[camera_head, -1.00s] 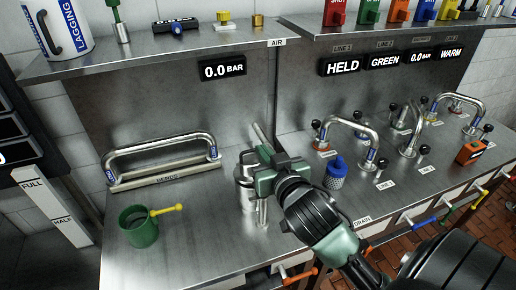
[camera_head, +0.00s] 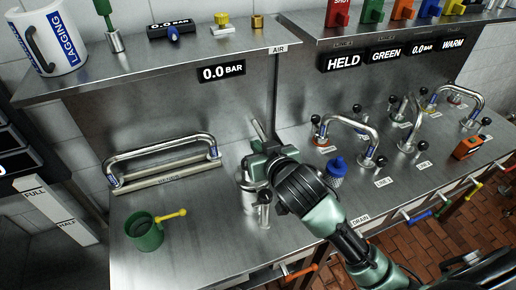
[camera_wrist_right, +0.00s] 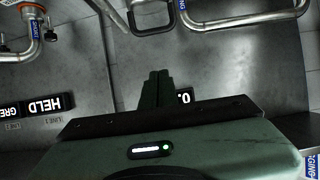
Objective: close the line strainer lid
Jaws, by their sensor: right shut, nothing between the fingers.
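A steel cylindrical body (camera_head: 248,198), which looks like the line strainer, stands on the bench in the middle of the head view. My right gripper (camera_head: 257,130) is over its top and hides much of it. I cannot tell the lid's position or whether the gripper touches it. The right fingers are together and empty, pointing toward the back panel. They also show in the right wrist view (camera_wrist_right: 157,80), in front of a partly hidden display. My left gripper is not in view.
A green cup (camera_head: 148,236) with a yellow handle and a steel hose rack (camera_head: 165,165) are to the left. A blue-topped mesh basket (camera_head: 337,171) and bent pipes (camera_head: 362,135) with valves stand to the right. A shelf (camera_head: 190,62) overhangs the back.

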